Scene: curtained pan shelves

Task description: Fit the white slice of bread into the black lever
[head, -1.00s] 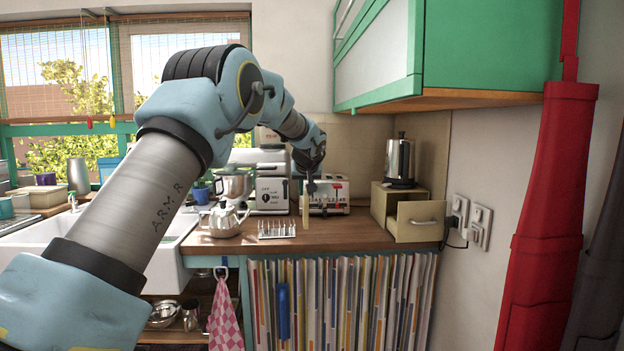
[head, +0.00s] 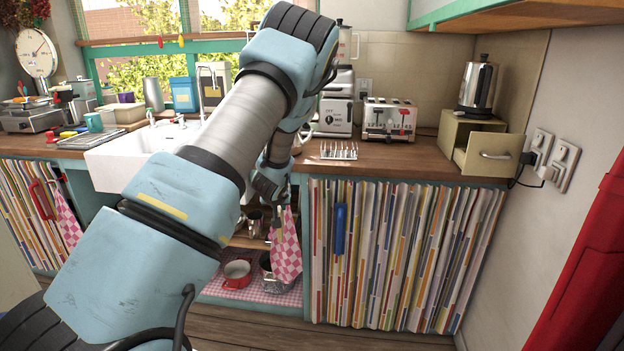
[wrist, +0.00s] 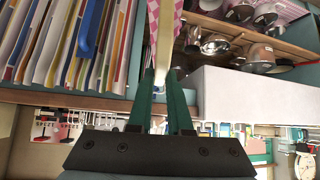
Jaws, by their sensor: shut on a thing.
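The toaster (head: 388,118) stands at the back of the counter in the head view, white and metallic. It has a red lever (head: 404,114) on the right of its front and a darker lever on the left that is too small to see clearly. My gripper (wrist: 163,102) has teal fingers, shut on the white slice of bread (wrist: 163,45), which shows edge-on as a pale strip. In the head view my gripper (head: 276,190) hangs in front of the counter edge, below and left of the toaster. The slice is mostly hidden there.
A toast rack (head: 338,151) stands on the counter before the toaster. A checkered towel (head: 286,250) hangs close to my gripper. The sink (head: 135,160) is left; a beige drawer box (head: 478,145) with a kettle (head: 477,85) is right.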

